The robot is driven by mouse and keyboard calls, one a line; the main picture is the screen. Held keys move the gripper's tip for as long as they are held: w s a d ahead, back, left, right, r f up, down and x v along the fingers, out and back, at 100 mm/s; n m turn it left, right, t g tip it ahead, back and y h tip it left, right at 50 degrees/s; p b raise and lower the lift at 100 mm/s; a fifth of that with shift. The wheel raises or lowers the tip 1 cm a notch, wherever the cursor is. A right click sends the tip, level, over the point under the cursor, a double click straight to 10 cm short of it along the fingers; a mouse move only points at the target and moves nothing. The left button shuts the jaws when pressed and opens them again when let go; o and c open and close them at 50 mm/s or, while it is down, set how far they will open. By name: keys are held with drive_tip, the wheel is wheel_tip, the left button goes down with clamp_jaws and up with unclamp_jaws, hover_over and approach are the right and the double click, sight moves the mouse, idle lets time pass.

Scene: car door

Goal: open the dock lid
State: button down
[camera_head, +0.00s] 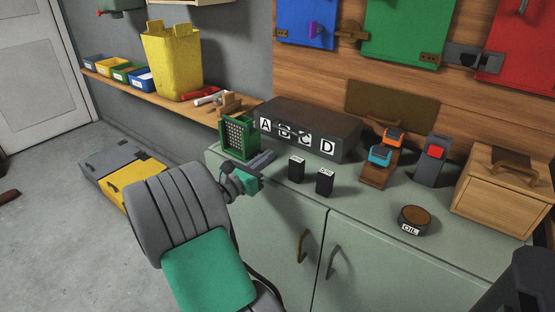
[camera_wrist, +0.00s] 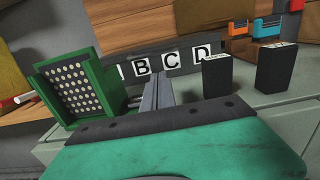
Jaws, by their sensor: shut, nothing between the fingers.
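The dark dock box (camera_head: 310,122), with white letter labels A, B, C and D on its front, stands at the back of the grey-green cabinet top. Its flat top looks closed; I cannot make out a separate lid edge. Its front also shows in the wrist view (camera_wrist: 187,58), partly hidden by my fingers. My gripper (camera_head: 265,158) is shut and empty, low in front of the dock's left end. In the wrist view, the two grey fingers (camera_wrist: 157,92) are together and point toward the label front. I cannot tell whether they touch it.
A green box with a dotted face (camera_head: 238,137) stands close left of my fingers. Two small black blocks (camera_head: 297,169) (camera_head: 325,182) stand to the right. Farther right are orange and teal items on a stand (camera_head: 376,174), an oil tin (camera_head: 413,219) and a wooden box (camera_head: 500,195).

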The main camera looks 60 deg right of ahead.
drive_tip(key=d, duration=0.3)
drive_tip(key=s+d+b, duration=0.1)
drive_tip(key=d, duration=0.4)
drive_tip(key=shift+s+d+r, duration=0.2)
drive_tip(key=shift+s+d, duration=0.05)
drive_tip(key=shift+d, duration=0.35)
drive_tip(key=shift+r, duration=0.2)
